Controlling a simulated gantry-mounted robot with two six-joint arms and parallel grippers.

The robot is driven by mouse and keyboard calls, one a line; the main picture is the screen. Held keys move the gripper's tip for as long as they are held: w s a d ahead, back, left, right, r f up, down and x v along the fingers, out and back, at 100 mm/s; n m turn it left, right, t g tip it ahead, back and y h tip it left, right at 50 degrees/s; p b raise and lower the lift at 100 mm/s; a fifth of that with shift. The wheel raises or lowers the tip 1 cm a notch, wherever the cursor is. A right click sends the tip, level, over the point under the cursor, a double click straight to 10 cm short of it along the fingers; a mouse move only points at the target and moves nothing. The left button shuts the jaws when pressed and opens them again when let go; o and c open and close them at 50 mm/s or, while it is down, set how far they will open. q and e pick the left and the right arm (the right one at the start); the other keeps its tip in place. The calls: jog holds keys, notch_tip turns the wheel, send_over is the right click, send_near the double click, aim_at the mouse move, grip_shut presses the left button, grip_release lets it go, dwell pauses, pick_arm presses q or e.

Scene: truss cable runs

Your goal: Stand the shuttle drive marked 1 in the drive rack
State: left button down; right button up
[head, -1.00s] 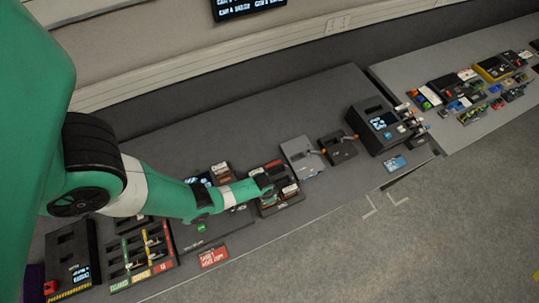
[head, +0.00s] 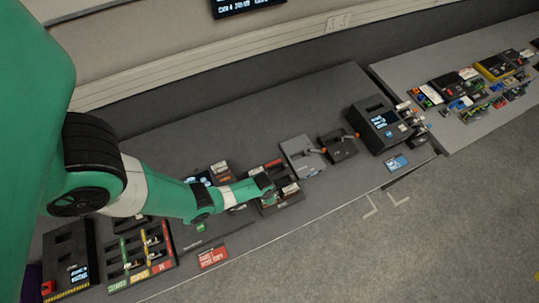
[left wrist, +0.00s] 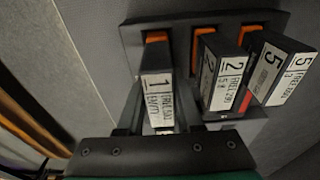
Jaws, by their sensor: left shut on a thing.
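The drive marked 1 (left wrist: 157,88) is a dark block with a white label, between the fingers of my left gripper (left wrist: 155,118) in the left wrist view. The gripper is shut on it. The drive lines up with the leftmost orange-lined slot of the dark rack (left wrist: 183,27); I cannot tell how deep it sits. The drive marked 2 (left wrist: 224,75) and the drive marked 5 (left wrist: 276,72) stand to its right at the other slots, leaning in the view. In the head view my left gripper (head: 265,183) is over the rack (head: 291,201), hiding part of it. My right gripper is not in view.
A grey unit (head: 302,157) and a dark unit (head: 340,146) with orange-tipped levers stand right of the rack. A larger box with a screen (head: 381,122) is further right. A red label plate (head: 213,256) lies in front.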

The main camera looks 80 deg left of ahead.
pick_arm(q)
jog(key=shift+f, duration=0.1)
jog(key=shift+f+b, duration=0.35)
jog(key=shift+b, duration=0.1)
jog(key=shift+f, duration=0.15)
jog(key=shift+c, duration=0.8)
grip_release()
notch_tip(320, 180, up, 8)
jog(key=p, duration=0.7)
jog(key=shift+f, duration=0.15)
